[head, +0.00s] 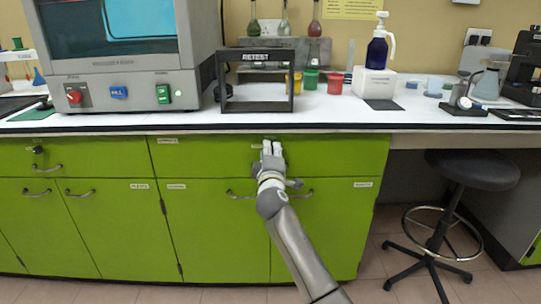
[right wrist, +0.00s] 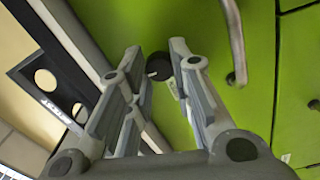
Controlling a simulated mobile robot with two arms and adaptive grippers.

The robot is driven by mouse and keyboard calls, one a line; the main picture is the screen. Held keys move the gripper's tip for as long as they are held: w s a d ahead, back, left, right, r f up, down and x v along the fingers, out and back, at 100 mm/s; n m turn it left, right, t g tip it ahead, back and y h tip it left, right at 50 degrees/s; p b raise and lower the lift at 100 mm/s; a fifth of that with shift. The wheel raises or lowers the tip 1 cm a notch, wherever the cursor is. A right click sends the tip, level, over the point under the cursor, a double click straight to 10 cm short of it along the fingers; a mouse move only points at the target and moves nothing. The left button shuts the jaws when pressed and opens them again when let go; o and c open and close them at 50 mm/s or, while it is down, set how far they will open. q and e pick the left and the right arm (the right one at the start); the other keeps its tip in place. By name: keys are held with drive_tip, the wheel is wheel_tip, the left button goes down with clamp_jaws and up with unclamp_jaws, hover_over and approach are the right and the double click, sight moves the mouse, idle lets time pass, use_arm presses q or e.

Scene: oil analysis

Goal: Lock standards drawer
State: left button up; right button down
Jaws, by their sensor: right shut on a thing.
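The green drawer (head: 210,158) under the bench looks flush with the cabinet front; its small label is too small to read. My right gripper (head: 272,150) is at the drawer front, just below the bench edge. In the right wrist view its two fingers (right wrist: 163,62) stand on either side of a round black lock knob (right wrist: 159,67), shut on it. The knob is hidden behind the gripper in the head view. A metal drawer handle (right wrist: 236,45) is beside the gripper in the wrist view. My left gripper is not in view.
Another drawer at the left has a black lock knob (head: 38,149) and a handle (head: 47,168). Door handles (head: 240,195) lie below the gripper. The bench top overhangs above, with a black RETEST rack (head: 258,106) near its edge. A stool (head: 470,170) stands at the right.

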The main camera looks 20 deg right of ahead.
idle(0.3)
drive_tip(key=c, duration=1.2)
unclamp_jaws()
drive_tip(key=shift+c, duration=0.2)
drive_tip(key=shift+s, duration=0.15)
drive_tip(key=v, duration=1.1)
drive_tip(key=shift+s+f, duration=0.15)
drive_tip(key=shift+s, duration=0.2)
drive_tip(key=shift+a+f, duration=0.1)
drive_tip(key=shift+a, duration=0.05)
